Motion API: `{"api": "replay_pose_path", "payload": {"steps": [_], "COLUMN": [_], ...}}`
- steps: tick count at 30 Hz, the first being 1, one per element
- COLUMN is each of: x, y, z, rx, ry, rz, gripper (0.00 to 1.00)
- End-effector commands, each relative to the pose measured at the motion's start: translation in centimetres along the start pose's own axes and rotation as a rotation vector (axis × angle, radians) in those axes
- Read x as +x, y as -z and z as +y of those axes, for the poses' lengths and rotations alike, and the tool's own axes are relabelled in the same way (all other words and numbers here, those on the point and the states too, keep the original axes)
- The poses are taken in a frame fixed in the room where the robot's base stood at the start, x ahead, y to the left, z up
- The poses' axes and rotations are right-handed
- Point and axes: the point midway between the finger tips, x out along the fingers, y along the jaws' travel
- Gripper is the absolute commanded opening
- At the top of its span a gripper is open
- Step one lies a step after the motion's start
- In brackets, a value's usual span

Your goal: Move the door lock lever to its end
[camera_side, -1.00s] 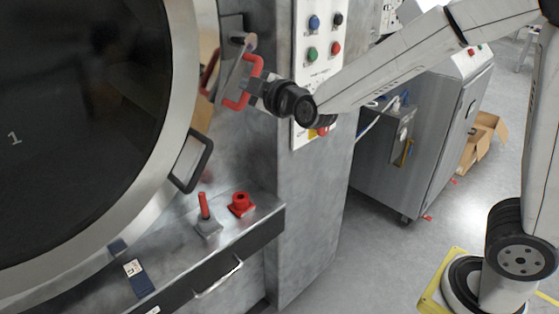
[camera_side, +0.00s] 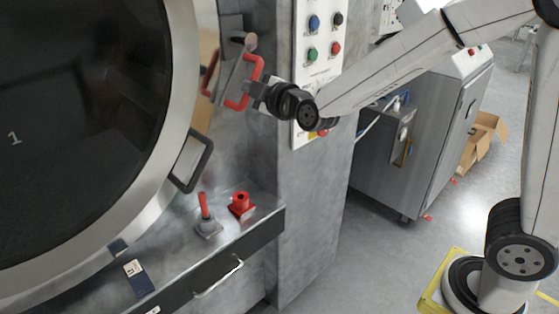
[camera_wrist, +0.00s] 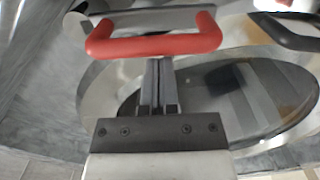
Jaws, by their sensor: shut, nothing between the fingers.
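The door lock lever (camera_side: 233,74) is a grey bar with a red U-shaped handle (camera_side: 260,66), beside the round door's right rim in the side view. My gripper (camera_side: 255,89) is at the handle's right side, with its fingers shut and holding nothing. In the wrist view the red handle (camera_wrist: 152,44) runs across, just beyond my gripper (camera_wrist: 158,62). The handle hides the fingertips there, and I cannot tell whether they touch it. Part of the grey bar (camera_wrist: 175,17) shows behind the handle.
The large round door (camera_side: 75,120) fills the left. A dark door handle (camera_side: 200,165) sits below the lever. A small red-topped lever (camera_side: 203,205) and a red fitting (camera_side: 241,203) stand on the ledge. A button panel (camera_side: 323,60) is close behind my gripper.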

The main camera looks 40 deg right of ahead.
Motion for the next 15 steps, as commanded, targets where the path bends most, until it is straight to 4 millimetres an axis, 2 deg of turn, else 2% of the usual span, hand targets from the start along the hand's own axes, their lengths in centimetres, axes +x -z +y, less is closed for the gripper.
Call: {"api": "replay_pose_path", "payload": {"steps": [8,15], "x": [0.0,0.1], "y": [-1.0,-2.7], "z": [-0.2,-0.4], "rx": [-0.086,-0.249], "ry": [-0.002,-0.010], "rz": [-0.003,-0.005], "gripper": [0.00,0.00]}}
